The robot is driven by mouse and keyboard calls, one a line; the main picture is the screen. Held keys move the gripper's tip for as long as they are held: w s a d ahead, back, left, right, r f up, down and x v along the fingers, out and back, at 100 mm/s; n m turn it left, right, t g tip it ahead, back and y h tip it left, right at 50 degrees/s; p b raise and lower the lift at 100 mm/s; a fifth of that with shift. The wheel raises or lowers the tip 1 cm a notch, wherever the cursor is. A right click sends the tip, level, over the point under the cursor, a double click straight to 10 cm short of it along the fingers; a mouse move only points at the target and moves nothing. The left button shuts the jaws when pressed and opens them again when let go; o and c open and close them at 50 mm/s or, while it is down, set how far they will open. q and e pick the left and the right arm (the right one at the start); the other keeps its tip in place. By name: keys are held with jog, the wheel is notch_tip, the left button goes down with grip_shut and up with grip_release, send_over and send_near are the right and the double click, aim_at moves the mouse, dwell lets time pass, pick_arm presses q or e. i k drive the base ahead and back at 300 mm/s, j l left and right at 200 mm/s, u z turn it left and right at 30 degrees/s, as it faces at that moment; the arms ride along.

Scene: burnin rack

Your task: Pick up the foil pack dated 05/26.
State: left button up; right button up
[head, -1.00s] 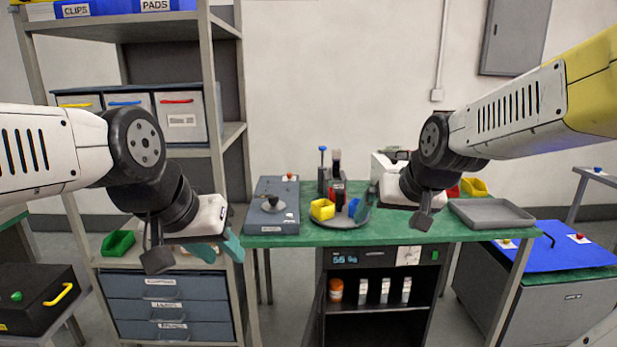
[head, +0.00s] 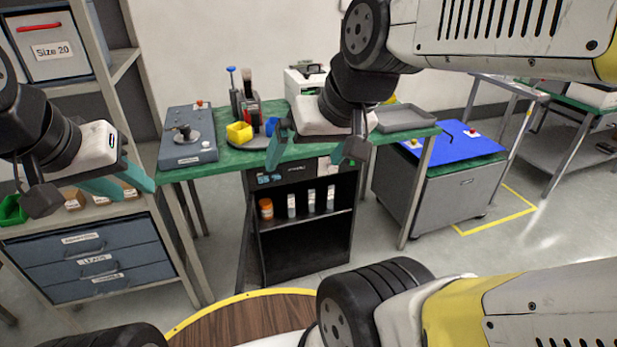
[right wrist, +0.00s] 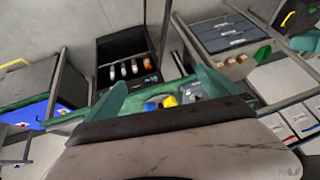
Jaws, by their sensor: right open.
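I cannot make out a foil pack or a 05/26 date in either view. My right gripper (head: 314,160) is open and empty, in front of the green bench and above the open black cabinet (head: 304,268). Its teal fingers are spread in the right wrist view (right wrist: 163,88), with the bench and cabinet beyond. My left gripper (head: 134,190) is at the left, in front of the shelf rack. Its teal fingers look apart with nothing seen between them. An orange jar (head: 266,209) and several pale bottles (head: 311,201) stand on the cabinet's shelf.
A drawer unit (head: 97,263) is at left. A blue-topped cart (head: 455,143) is at right. Floor is clear before the cabinet.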

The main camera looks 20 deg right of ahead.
aim_at(326, 192)
jog(key=l+u, duration=0.15)
jog(key=u, duration=0.2)
jog(key=l+u, duration=0.4)
jog(key=u, duration=0.25)
jog(key=l+u, duration=0.15)
jog(key=l, duration=0.25)
jog(key=k+l+u, duration=0.15)
jog(key=l, duration=0.2)
jog(key=k+l+u, duration=0.15)
jog(key=l, duration=0.25)
jog(key=k+l+u, duration=0.15)
jog(key=l, duration=0.2)
jog(key=k+l+u, duration=0.1)
jog(key=l, duration=0.25)
jog(key=k+l, duration=0.15)
jog(key=l, duration=0.2)
jog(key=k+l, duration=0.15)
jog(key=l, duration=0.2)
jog(key=k+l, duration=0.15)
jog(key=l, duration=0.2)
jog(key=k+l, duration=0.2)
jog(key=l, duration=0.2)
jog(key=k+l+u, duration=0.1)
jog(key=l, duration=0.25)
jog(key=k+l, duration=0.2)
jog(key=l, duration=0.15)
jog(key=i, duration=0.45)
